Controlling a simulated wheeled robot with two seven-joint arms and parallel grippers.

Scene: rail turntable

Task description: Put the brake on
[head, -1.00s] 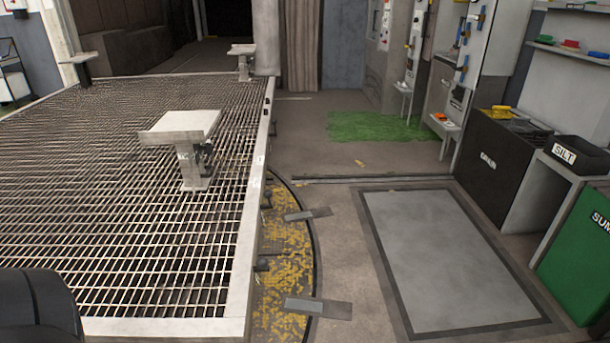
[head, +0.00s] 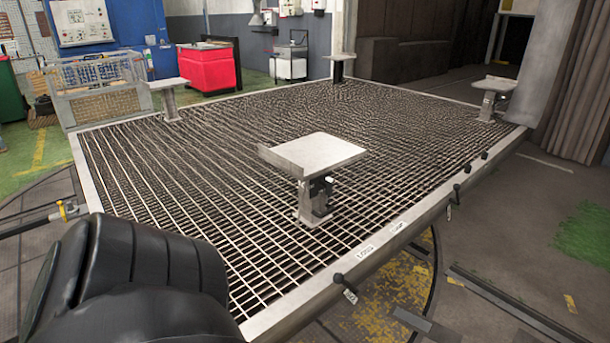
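The turntable (head: 108,195) is a large light-framed platform with a grating deck. Along its near right side, a black-knobbed handle (head: 338,278) with a small tag sticks out near the front corner. A second black-knobbed handle (head: 457,188), also with a tag, sits farther along the same side, with smaller dark knobs (head: 484,155) beyond it. Two white labels (head: 365,252) lie on the frame between the two handles; their print is too small to read surely. I cannot tell which handle is the brake. Neither of my grippers is in view; a black part of my own body fills the lower left.
A pedestal with a flat top (head: 312,152) stands on the deck, with several similar ones at the deck's edges. A wire-mesh crate (head: 100,95) and a red bin (head: 208,70) stand behind. A grey curtain (head: 583,90) hangs at right. Floor at lower right is mostly clear.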

